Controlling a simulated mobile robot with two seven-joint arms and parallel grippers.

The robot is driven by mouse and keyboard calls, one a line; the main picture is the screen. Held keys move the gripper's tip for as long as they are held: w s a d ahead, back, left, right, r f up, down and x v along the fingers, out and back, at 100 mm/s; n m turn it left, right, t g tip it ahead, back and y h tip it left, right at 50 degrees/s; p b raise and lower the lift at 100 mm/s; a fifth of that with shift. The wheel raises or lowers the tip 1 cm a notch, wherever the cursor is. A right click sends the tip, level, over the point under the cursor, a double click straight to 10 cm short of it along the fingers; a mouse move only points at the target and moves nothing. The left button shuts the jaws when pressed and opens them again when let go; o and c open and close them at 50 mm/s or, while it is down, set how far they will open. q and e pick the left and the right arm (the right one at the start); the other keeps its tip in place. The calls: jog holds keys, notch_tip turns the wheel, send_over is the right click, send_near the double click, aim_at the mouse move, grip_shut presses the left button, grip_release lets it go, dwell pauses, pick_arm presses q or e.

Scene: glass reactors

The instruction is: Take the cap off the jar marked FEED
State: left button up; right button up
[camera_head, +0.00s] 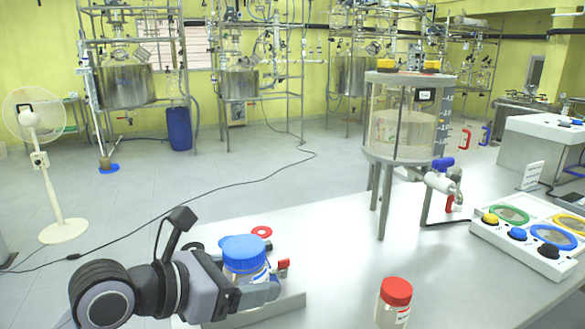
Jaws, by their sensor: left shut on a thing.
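A clear jar (247,270) with a wide blue cap (243,250) stands at the table's near left, over a light grey base. The cap is on the jar. My left gripper (258,288) comes in from the left and is shut on this jar's body, below the cap. The gripper hides part of the jar, and I cannot read its label. A second jar (391,312) with a red cap (397,291) stands apart to the right; its label is too small to read. I cannot tell which jar is marked FEED. My right gripper is not in view.
The grey base (270,314) lies under the gripper, with a red part (283,264) beside the jar. A red ring (262,232) lies behind. A glass vessel (402,130) on legs stands farther back. A tray (540,232) with coloured rings is at right. The table's middle is clear.

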pick_arm(q)
jog(key=s+a+f+n+t+y, duration=0.1)
jog(key=s+a+f+n+y, duration=0.1)
jog(key=a+f, duration=0.2)
jog(key=s+a+f+n+t+y, duration=0.2)
jog(key=s+a+f, duration=0.1)
jog(key=a, duration=0.7)
jog(key=shift+s+a+f+t, duration=0.2)
jog(key=shift+a+f+t, duration=0.15)
jog(key=shift+f, duration=0.25)
jog(key=shift+d, duration=0.1)
